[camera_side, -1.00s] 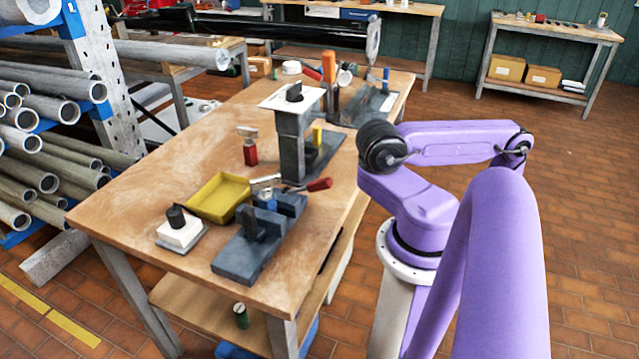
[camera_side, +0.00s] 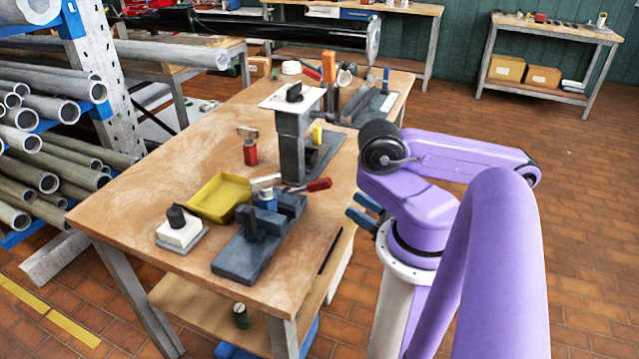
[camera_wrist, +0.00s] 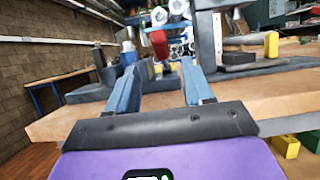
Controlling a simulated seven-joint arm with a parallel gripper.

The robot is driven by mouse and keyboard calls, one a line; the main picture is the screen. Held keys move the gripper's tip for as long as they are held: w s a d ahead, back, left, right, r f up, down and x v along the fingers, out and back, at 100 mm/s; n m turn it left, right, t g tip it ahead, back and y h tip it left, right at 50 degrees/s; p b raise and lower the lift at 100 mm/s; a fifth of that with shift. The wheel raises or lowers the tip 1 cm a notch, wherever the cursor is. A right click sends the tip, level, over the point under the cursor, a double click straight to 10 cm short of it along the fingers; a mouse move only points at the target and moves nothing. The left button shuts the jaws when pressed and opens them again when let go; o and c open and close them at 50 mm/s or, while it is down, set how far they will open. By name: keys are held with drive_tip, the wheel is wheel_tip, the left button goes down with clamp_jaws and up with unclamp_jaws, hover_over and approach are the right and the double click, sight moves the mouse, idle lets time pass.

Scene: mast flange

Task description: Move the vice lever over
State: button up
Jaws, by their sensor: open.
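The vice (camera_side: 248,255) is a dark blue-grey block with upright jaws at the table's near edge. Its lever has a red handle (camera_side: 319,184) that points right, towards my gripper (camera_side: 354,204). My gripper's blue fingers are open and empty, just off the table's right edge, apart from the handle. In the wrist view my gripper (camera_wrist: 162,66) shows two spread fingers, and the red handle (camera_wrist: 159,44) appears between and beyond their tips. The lever's far end is partly hidden there.
A yellow tray (camera_side: 218,200) and a white block with a black knob (camera_side: 180,228) lie left of the vice. A tall grey post (camera_side: 291,145) with a white plate stands behind it.

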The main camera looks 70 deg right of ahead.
sight(320, 181)
drive_tip(key=x, duration=1.1)
drive_tip(key=shift+w, duration=0.2)
clamp_jaws()
